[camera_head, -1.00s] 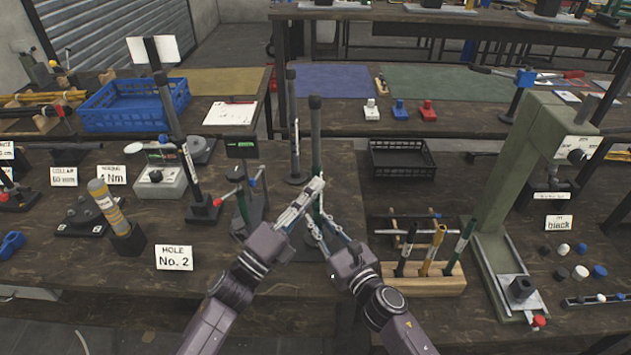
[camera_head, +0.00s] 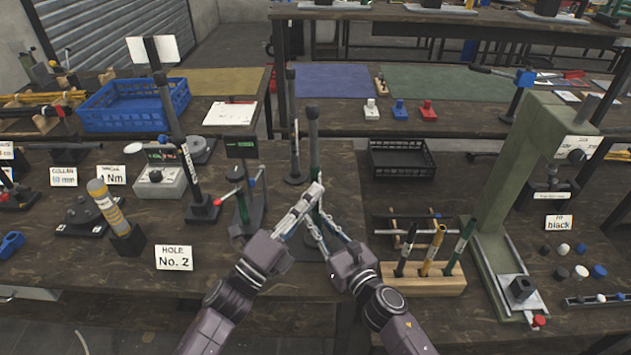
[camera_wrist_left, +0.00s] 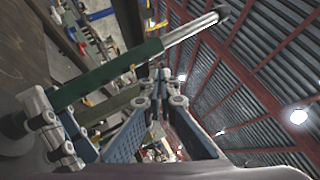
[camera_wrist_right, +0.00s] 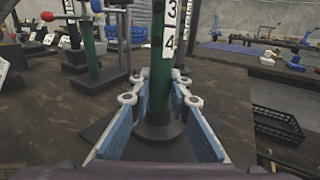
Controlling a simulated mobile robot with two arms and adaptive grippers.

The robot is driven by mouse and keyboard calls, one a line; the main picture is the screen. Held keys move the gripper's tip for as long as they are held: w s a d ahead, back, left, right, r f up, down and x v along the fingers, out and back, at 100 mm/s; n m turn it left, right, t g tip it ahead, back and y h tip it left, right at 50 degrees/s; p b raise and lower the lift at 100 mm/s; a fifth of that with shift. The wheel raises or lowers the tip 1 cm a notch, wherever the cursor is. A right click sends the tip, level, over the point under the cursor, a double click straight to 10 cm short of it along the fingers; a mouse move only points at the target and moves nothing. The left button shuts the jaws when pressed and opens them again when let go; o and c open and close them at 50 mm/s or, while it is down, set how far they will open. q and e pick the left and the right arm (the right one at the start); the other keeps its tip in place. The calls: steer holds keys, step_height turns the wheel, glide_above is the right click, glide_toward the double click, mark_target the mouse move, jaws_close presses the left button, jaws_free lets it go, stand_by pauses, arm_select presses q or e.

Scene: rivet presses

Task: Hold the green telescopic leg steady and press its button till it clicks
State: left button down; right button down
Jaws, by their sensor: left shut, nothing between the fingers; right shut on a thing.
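The green telescopic leg (camera_head: 315,160) stands upright on the near table, with a grey upper tube and a black cap. In the right wrist view its green tube (camera_wrist_right: 160,75) carries a white strip marked 3 and 4 and rises from a dark round base (camera_wrist_right: 158,133). My right gripper (camera_head: 316,215) is shut around the lower green tube. My left gripper (camera_head: 314,190) is shut and empty, its tips at the leg just above the right gripper. In the left wrist view the closed tips (camera_wrist_left: 160,85) are beside the green tube (camera_wrist_left: 105,70). The button is not clearly visible.
Another green post on a stand (camera_head: 243,200) is close left of the leg. A wooden rack (camera_head: 425,280) with several tubes and a green press (camera_head: 520,170) stand to the right. A black crate (camera_head: 402,158) is behind right, a blue crate (camera_head: 135,105) far left.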

arm_select(q)
steer(key=shift+s, duration=0.15)
arm_select(e)
steer(key=shift+s+f, duration=0.1)
steer(key=shift+f, duration=0.15)
arm_select(q)
steer(key=shift+s+r, duration=0.1)
steer(key=shift+s, duration=2.4)
arm_select(e)
steer(key=c, duration=1.7)
jaws_free()
steer(key=shift+r, duration=0.15)
steer(key=shift+c, duration=0.2)
steer(key=shift+d, duration=0.1)
